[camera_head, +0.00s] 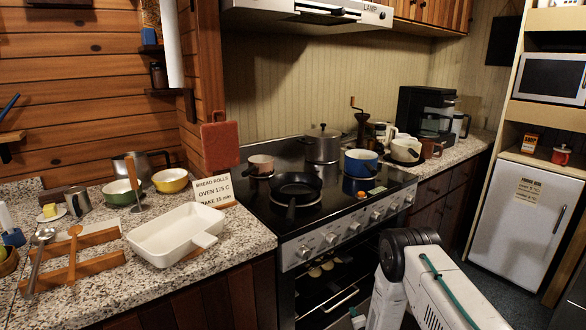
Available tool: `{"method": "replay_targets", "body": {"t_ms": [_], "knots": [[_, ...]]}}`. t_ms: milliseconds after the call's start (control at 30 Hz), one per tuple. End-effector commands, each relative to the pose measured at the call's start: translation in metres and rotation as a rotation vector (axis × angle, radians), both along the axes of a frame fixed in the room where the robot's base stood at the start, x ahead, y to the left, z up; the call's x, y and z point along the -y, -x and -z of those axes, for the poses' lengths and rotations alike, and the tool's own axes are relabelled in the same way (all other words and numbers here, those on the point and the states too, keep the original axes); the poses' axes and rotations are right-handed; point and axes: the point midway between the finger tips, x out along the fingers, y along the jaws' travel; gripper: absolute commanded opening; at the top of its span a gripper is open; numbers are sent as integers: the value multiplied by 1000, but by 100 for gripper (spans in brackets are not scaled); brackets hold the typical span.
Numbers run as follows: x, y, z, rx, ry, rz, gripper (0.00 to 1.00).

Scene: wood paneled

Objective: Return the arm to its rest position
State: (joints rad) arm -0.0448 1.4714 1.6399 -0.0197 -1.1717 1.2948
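My white arm (440,293) with a dark joint rises from the lower right, in front of the stove. It bends at the joint and runs down out of the picture. My gripper is not clearly visible; a small pale part at the bottom edge beside the arm is too cut off to identify. Whether the gripper holds anything is hidden.
The stove (303,247) stands close left of my arm, with a black pan (296,187) and pots on top. Small pale rolls (320,268) show inside the dark oven. A white baking dish (172,232) sits on the left counter. Floor shows before the fridge (536,208).

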Motion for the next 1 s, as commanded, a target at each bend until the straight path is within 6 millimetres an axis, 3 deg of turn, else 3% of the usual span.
{"method": "replay_targets", "body": {"t_ms": [200, 367, 667, 1000], "knots": [[5, 26, 17, -258, 167, -79, 40], [8, 47, -10, -488, 320, -200, 40], [17, 105, -134, -842, 532, -501, 40], [25, 199, -294, -1064, 634, -811, 40]]}}
